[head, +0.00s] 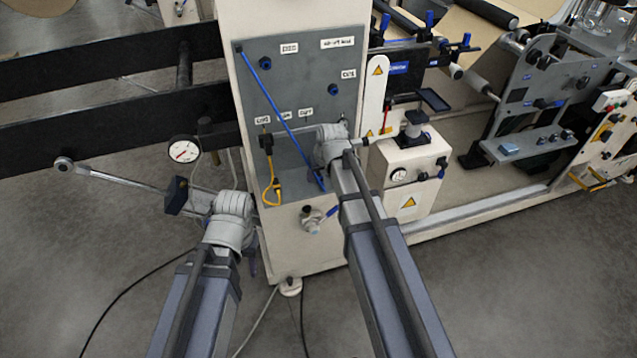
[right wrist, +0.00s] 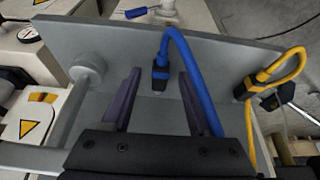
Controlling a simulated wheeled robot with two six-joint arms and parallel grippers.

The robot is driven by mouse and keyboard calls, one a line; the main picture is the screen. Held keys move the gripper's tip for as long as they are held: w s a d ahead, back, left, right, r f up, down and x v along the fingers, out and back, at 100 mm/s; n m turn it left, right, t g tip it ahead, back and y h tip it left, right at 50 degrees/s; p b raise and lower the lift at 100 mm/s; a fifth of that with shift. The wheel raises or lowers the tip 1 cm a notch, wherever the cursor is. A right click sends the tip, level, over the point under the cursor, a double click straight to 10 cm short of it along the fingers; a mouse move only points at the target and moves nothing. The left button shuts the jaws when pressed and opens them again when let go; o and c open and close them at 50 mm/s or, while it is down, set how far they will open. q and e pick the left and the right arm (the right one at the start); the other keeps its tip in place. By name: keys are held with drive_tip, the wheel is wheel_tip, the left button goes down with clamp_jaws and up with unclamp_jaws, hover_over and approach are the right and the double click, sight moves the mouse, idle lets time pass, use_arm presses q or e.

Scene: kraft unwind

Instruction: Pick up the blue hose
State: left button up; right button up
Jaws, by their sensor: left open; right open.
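The blue hose (head: 283,122) runs diagonally down across the grey panel of the white cabinet in the head view. In the right wrist view the blue hose (right wrist: 186,62) bends over from a black connector and runs down beside the right-hand finger. My right gripper (right wrist: 158,75) is open, with the connector seen between its fingers; I cannot tell whether a finger touches the hose. In the head view its fingers are hidden by my right wrist. My left gripper (head: 178,195) is open, left of the cabinet and away from the hose.
A yellow hose (head: 268,174) hangs left of the blue hose's lower end; it also shows in the right wrist view (right wrist: 283,68). A dial gauge (head: 183,150) and dark rails (head: 100,65) are near my left gripper. A white box (head: 407,172) stands right of the cabinet.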

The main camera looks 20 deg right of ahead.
clamp_jaws()
idle(0.4)
